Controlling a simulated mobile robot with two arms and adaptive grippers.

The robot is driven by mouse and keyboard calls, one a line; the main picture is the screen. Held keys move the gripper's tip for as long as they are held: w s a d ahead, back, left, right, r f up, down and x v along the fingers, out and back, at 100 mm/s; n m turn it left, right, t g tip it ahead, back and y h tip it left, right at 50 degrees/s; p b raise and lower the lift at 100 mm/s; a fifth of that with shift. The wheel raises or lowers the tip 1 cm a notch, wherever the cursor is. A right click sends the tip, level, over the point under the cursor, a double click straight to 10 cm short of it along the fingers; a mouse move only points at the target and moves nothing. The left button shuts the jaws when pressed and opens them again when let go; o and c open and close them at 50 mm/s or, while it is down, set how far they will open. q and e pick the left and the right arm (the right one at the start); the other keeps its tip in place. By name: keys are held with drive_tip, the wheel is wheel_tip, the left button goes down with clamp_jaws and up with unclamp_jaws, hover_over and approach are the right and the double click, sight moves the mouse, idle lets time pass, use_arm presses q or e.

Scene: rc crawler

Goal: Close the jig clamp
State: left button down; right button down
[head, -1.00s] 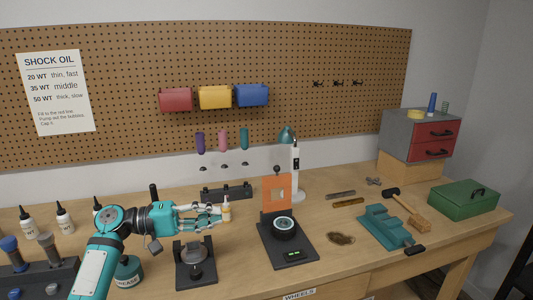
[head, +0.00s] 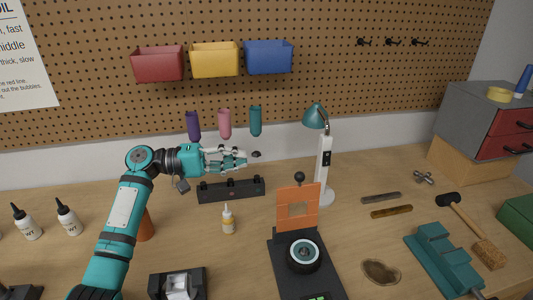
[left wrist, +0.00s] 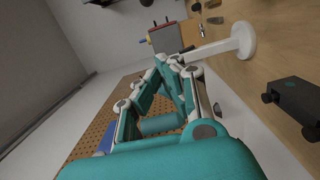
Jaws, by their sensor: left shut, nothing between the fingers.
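The jig (head: 280,262) is a black base on the bench, right of centre in the head view. A black wheel (head: 304,254) with a pale hub sits on it. The orange clamp plate (head: 298,225), with a square window and a black ball knob (head: 299,177) on top, stands upright behind the wheel. My left gripper (head: 243,160) is shut and empty, pointing right, left of and higher in the picture than the knob, apart from it. Its fingers also show in the left wrist view (left wrist: 163,66). My right gripper is not in view.
A teal desk lamp (head: 325,165) stands just behind and right of the plate. A small yellow-labelled bottle (head: 229,221) stands left of the jig. A black rail (head: 232,190) lies below my gripper in the picture. A teal vise (head: 443,261) and a mallet (head: 468,225) are at right.

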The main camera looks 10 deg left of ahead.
use_arm(q)
drive_tip(key=s+d+p, duration=0.1)
drive_tip(key=d+p, duration=0.4)
drive_tip(key=d, duration=0.6)
drive_tip(key=shift+s+p, duration=0.3)
drive_tip(key=shift+s, duration=0.1)
